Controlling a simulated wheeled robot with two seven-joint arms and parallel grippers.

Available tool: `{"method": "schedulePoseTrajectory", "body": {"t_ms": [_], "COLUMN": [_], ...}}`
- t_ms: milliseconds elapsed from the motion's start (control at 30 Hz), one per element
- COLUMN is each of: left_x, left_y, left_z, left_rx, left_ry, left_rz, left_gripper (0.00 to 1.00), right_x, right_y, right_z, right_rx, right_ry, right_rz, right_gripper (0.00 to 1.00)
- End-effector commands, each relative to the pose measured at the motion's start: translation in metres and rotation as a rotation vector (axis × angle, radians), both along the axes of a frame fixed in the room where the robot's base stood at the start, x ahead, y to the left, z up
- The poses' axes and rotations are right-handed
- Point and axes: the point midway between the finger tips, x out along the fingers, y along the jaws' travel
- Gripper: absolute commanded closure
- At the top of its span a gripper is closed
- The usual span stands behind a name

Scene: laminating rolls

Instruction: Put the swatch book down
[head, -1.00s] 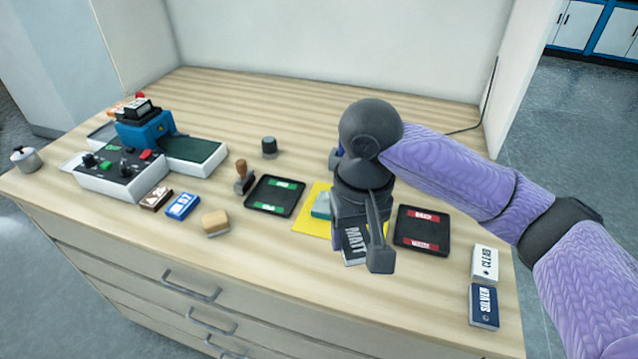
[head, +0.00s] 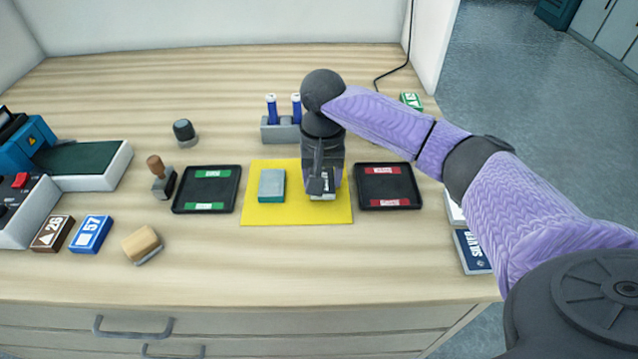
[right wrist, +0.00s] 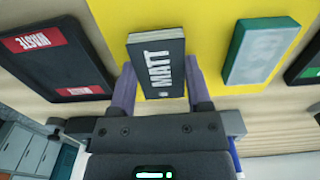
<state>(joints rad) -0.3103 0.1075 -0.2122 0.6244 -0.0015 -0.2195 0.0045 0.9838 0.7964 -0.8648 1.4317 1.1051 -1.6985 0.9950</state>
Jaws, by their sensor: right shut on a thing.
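The dark swatch book marked MATT (right wrist: 158,66) is between the fingers of my right gripper (right wrist: 160,90) in the right wrist view. In the head view my right gripper (head: 322,190) is over the right part of the yellow mat (head: 300,215), and it mostly hides the book. The book appears over the mat; I cannot tell whether it touches it. A grey-green block (head: 271,185) lies on the mat's left part, apart from the book, and also shows in the right wrist view (right wrist: 254,52). My left gripper is not in view.
A black tray with red labels (head: 388,188) is right of the mat, and one with green labels (head: 206,190) is left. The SILVER book (head: 472,251) lies at the right edge.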

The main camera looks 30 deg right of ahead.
Motion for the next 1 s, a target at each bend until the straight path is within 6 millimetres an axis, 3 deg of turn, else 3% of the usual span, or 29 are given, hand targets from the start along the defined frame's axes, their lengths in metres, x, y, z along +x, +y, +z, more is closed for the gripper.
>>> {"method": "schedulePoseTrajectory", "body": {"t_ms": [33, 333, 367, 500, 800, 867, 1000], "left_x": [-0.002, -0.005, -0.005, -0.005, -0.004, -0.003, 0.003], "left_y": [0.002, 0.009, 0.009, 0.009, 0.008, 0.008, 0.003], "left_z": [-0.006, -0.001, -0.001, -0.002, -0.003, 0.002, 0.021], "left_rx": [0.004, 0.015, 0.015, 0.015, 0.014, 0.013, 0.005], "left_ry": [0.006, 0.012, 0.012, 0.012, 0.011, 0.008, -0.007], "left_rz": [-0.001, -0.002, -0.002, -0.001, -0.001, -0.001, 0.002], "left_gripper": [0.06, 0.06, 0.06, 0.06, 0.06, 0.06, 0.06], "right_x": [0.0, 0.0, 0.0, 0.0, 0.0, 0.0, 0.001], "right_y": [0.0, 0.0, 0.0, 0.0, 0.0, 0.0, 0.0], "right_z": [-0.01, -0.009, -0.009, -0.009, -0.008, 0.002, 0.043], "right_rx": [0.0, 0.0, 0.0, 0.0, 0.0, 0.002, 0.002], "right_ry": [0.001, 0.0, 0.0, 0.0, -0.002, -0.003, -0.006], "right_rz": [0.0, -0.001, -0.001, 0.0, 0.0, 0.001, 0.0], "right_gripper": [0.94, 0.94, 0.32, 0.03, 0.01, 0.01, 0.01]}}
